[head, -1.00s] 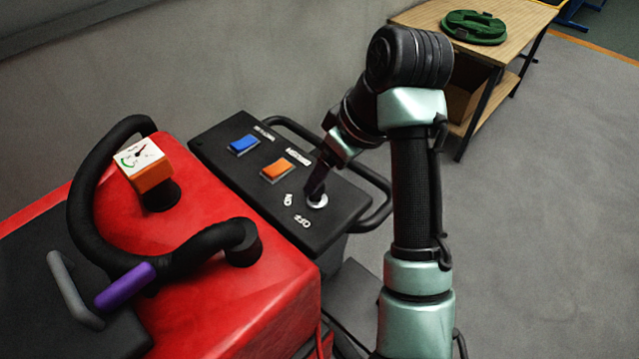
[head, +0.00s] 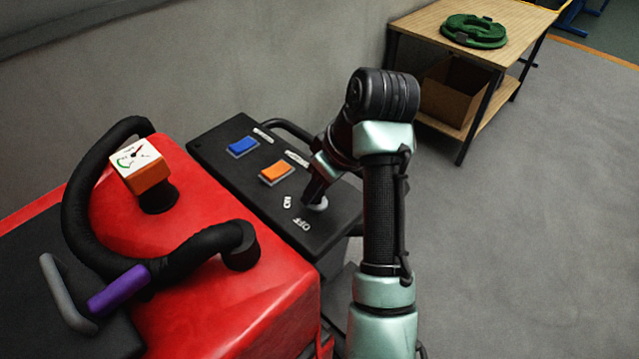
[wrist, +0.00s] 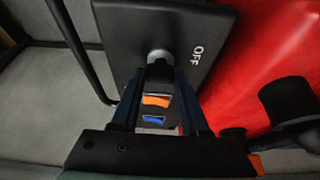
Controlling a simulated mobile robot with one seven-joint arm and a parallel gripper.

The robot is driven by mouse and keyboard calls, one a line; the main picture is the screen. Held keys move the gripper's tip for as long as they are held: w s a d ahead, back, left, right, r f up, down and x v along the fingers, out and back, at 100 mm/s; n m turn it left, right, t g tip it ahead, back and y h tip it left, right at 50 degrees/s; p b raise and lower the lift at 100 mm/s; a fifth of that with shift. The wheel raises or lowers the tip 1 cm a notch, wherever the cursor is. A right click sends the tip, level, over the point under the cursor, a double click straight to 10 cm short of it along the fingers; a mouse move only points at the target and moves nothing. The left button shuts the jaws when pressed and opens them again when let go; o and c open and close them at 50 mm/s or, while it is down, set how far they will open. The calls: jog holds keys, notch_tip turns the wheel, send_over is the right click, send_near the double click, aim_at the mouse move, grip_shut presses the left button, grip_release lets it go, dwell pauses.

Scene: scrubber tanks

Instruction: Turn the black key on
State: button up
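The black key (wrist: 159,73) sits in a round silver lock (wrist: 160,54) on the black control panel (wrist: 118,35), beside the white word OFF. In the wrist view the two fingers of my gripper (wrist: 160,80) come in on either side of the key, their tips against it with no clear gap. In the head view my gripper (head: 315,195) points down at the silver lock (head: 319,205) and hides the key. The key's exact turn angle is hard to tell. White marks lie left of the lock and OFF lies in front of it.
A blue switch (head: 243,147) and an orange switch (head: 276,173) sit on the same panel. The red machine body (head: 215,305), with a black steering handle (head: 80,200) and gauge (head: 137,158), is left. A wooden table (head: 425,25) stands behind; grey floor is clear at right.

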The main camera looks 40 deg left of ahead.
grip_shut()
jog(key=shift+r+m+p, duration=0.1)
jog(key=shift+m+p, duration=0.3)
jog(key=shift+p, duration=0.15)
jog(key=shift+s+r+m+t+h+p, duration=0.15)
jog(key=shift+m+t+h+p, duration=0.25)
jog(key=shift+m+p, duration=0.65)
jog(key=m+t+p, duration=0.1)
jog(key=m+p, duration=0.2)
jog(key=shift+s+a+m+p, duration=0.1)
jog(key=shift+m+p, duration=0.15)
jog(key=shift+p, duration=0.15)
jog(key=m+t+h+p, duration=0.1)
jog(key=m+p, duration=0.2)
jog(key=shift+a+m+h+p, duration=0.1)
jog(key=shift+m+h+p, duration=0.2)
jog(key=shift+m, duration=0.1)
jog(key=shift+m+t+p, duration=0.4)
jog(key=shift+m+p, duration=0.2)
jog(key=shift+m, duration=0.2)
jog(key=shift+f+h, duration=0.2)
jog(key=shift+h, duration=0.1)
